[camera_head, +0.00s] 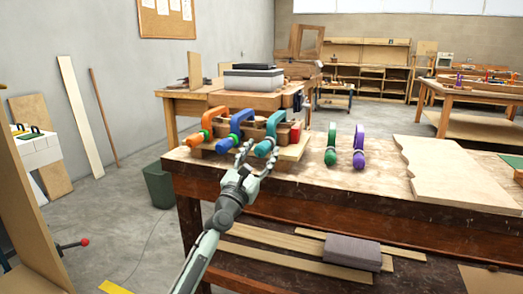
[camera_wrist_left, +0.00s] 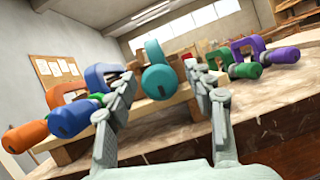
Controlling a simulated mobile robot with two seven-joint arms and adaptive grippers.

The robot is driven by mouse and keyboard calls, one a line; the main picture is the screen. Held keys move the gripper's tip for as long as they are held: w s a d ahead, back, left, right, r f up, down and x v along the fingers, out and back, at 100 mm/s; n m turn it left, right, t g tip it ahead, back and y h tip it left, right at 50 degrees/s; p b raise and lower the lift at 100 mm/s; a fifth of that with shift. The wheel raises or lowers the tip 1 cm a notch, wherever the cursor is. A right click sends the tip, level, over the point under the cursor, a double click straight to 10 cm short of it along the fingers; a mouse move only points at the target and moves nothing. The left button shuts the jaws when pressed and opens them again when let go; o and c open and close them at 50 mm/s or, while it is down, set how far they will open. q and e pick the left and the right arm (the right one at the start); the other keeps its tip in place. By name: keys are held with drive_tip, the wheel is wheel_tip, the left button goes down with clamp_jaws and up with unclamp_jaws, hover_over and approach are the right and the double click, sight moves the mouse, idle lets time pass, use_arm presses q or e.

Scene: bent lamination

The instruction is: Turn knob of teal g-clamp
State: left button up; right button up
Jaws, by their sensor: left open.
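The teal g-clamp (camera_head: 272,122) stands on the wooden workpiece at the left end of the workbench, rightmost of a row with an orange and a blue clamp. Its rounded knob (camera_head: 262,149) points toward me. My left gripper (camera_head: 257,158) is open, with a finger on each side of the knob. A gap shows between the knob and the right finger; contact on the left is unclear. My right gripper is not in view.
The blue clamp (camera_head: 238,125) and orange clamp (camera_head: 211,122) stand close to the left. A green clamp (camera_head: 331,146) and a purple clamp (camera_head: 359,147) stand to the right on the workbench (camera_head: 310,188). A flat board (camera_head: 455,172) lies farther right.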

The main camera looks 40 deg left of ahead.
use_arm(q)
drive_tip(key=shift+w, duration=0.15)
drive_tip(key=shift+c, duration=0.5)
drive_tip(key=c, duration=1.1)
drive_tip(key=shift+o, duration=0.2)
drive_tip(key=shift+m, duration=0.4)
